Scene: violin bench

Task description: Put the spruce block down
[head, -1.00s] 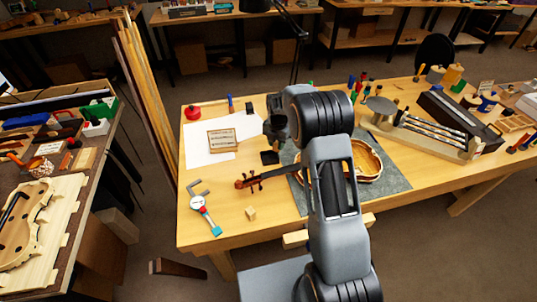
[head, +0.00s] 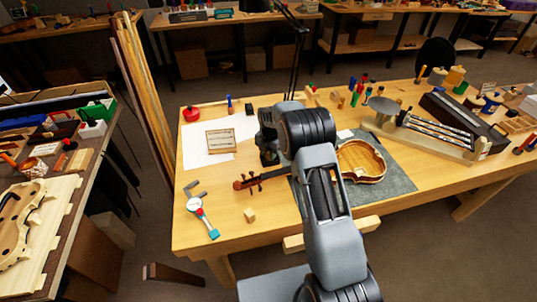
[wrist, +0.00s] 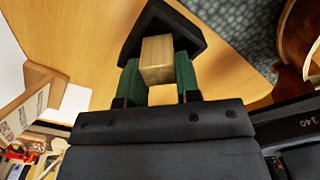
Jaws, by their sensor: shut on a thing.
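The pale spruce block (wrist: 157,52) is between the green finger pads of my gripper (wrist: 158,82) in the wrist view. My gripper is shut on it. The held block is hidden there by my gripper and arm.
A framed card (head: 220,140) lies on white paper to the left. A violin neck (head: 255,181) lies in front of my gripper, and a small pale cube (head: 249,215) nearer the front edge. A violin body (head: 361,162) rests on a grey mat (head: 398,182) to the right.

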